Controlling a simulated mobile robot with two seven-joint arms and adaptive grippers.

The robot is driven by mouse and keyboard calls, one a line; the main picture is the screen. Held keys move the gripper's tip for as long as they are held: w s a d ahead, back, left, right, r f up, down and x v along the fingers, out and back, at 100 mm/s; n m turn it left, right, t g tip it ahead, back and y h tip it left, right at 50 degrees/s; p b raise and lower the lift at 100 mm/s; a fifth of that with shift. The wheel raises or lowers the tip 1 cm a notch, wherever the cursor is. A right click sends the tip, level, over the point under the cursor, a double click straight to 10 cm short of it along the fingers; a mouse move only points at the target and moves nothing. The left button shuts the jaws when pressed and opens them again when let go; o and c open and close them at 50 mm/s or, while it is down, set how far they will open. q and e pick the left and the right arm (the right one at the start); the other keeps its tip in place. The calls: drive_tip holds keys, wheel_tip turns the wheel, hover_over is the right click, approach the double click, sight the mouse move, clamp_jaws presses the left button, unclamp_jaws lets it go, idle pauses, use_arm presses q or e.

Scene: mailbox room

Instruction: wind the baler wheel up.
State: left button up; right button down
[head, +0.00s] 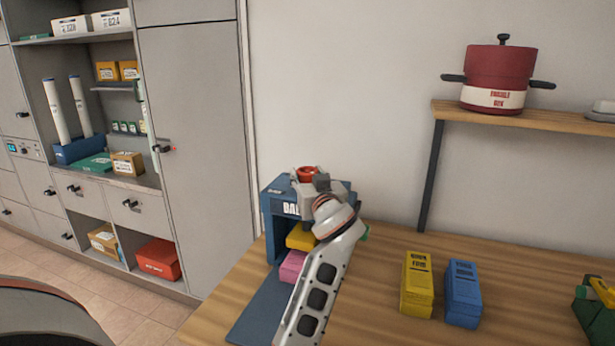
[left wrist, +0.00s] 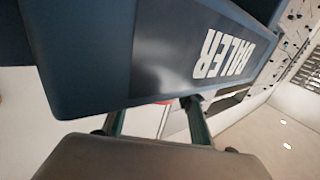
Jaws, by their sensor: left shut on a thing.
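The blue baler (head: 275,215) stands on the wooden table near the wall, with its red wheel (head: 307,173) on top. My left gripper (head: 321,184) is at the wheel from the right and is shut on it. My arm covers the baler's right side and part of its lettering. A yellow block (head: 300,237) and a pink block (head: 292,266) sit one above the other inside the baler. In the left wrist view the baler's lettered top (left wrist: 215,50) fills the upper part, and a sliver of red wheel (left wrist: 165,101) shows between the fingers. My right gripper is not in view.
A yellow block (head: 416,285) and a blue block (head: 463,293) stand on the table (head: 385,325) right of my arm. A green and yellow object (head: 595,310) is at the right edge. A shelf (head: 550,118) with a red pot (head: 498,78) is above. Grey cabinets (head: 195,130) stand left.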

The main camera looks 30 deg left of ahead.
sight(307, 170)
use_arm(q)
drive_tip(key=shift+r, duration=0.25)
drive_tip(key=o, duration=1.1)
drive_tip(key=shift+o, duration=0.2)
drive_tip(key=shift+f, duration=0.15)
wheel_tip(307, 170, up, 10)
drive_tip(key=shift+r, duration=0.1)
